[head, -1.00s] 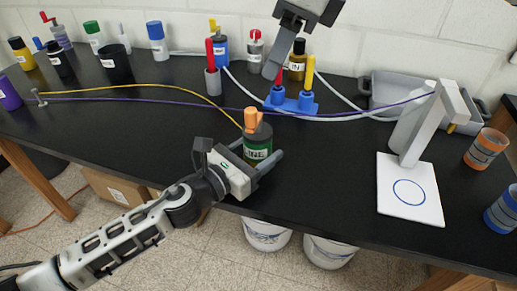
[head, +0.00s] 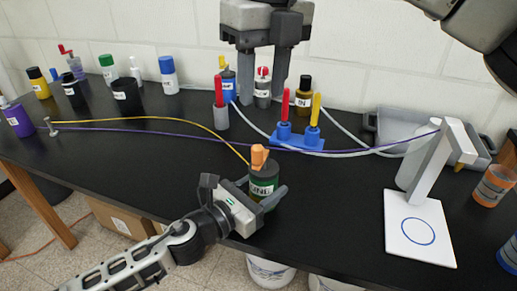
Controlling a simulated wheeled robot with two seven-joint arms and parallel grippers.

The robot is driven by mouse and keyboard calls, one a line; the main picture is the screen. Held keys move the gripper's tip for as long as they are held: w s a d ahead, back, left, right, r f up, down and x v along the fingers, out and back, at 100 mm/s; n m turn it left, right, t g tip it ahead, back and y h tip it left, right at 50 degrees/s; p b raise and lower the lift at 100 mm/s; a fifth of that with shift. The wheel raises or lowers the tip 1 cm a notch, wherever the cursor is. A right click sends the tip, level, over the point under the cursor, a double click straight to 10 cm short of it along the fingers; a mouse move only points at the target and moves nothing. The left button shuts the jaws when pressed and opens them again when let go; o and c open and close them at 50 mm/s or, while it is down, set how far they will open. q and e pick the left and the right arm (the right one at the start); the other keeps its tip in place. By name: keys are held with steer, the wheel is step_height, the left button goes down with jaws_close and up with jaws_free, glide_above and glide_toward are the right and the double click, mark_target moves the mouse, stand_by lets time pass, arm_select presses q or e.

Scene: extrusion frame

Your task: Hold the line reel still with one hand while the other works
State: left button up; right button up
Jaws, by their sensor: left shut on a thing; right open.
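The line reel (head: 264,177) is a dark green cylinder with a white label and an orange piece (head: 259,157) on top. It stands upright near the front edge of the bench. My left gripper (head: 262,205) is shut on it from the front, a finger on its right side. A yellow line (head: 190,122) runs from the reel's top left to a small metal post (head: 50,127). My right gripper (head: 262,75) is open and empty, pointing down above the back of the bench. Its fingers overlap the view of bottles behind.
A blue rack (head: 297,137) holds a red and a yellow handle. A grey holder (head: 221,118) has another red handle. A purple line (head: 170,134) crosses to a white stand (head: 431,160). Black bench (head: 340,195) is clear right of the reel.

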mark_target(258, 147)
steer(key=f, duration=0.4)
steer(key=f+m, duration=0.1)
steer(key=f, duration=0.2)
steer(key=f+m, duration=0.1)
steer(key=f, duration=0.3)
steer(key=shift+s+a+f+h, duration=0.1)
steer(key=shift+a+f+h, duration=0.25)
steer(key=shift+h, duration=0.05)
jaws_close()
